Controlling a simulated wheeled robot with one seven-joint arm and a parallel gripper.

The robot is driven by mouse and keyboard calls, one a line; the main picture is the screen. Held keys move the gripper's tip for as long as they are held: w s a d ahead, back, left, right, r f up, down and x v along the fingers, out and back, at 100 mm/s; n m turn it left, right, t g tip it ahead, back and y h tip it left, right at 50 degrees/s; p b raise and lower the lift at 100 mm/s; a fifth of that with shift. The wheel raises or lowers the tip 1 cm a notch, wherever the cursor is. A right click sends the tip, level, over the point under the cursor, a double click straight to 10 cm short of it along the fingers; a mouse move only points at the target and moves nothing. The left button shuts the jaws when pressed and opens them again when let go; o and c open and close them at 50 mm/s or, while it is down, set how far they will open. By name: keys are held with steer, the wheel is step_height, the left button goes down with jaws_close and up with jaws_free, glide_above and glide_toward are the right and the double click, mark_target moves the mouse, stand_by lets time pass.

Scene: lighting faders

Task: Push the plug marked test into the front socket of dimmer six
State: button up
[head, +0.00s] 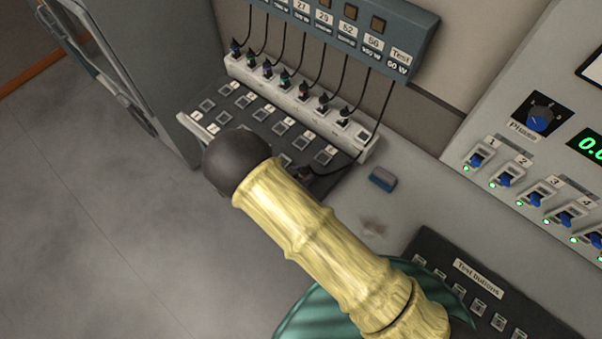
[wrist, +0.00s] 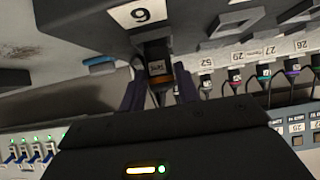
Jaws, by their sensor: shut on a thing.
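My gripper (wrist: 158,78) is shut on a dark plug (wrist: 157,67) with an orange band and a small label, seen in the wrist view; the label is too small to read surely. The plug's top end is at the underside of a dark block (wrist: 90,25) with a white number label (wrist: 140,12), which I take for dimmer six. I cannot tell how deep the plug sits in its socket. In the head view my arm covers the gripper. A black cable (head: 381,118) runs from below the Test label (head: 401,54) to behind my arm.
A white strip (head: 235,66) holds several other plugs with hanging cables. A blue block (head: 383,179) lies on the grey bench.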

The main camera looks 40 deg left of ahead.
steer(key=shift+s+f, duration=0.1)
steer(key=shift+f, duration=0.15)
stand_by(0.5)
steer(key=o, duration=1.1)
steer(key=shift+o, duration=0.2)
steer(key=b+v, duration=0.5)
steer(key=v, duration=1.2)
steer(key=shift+r, duration=0.15)
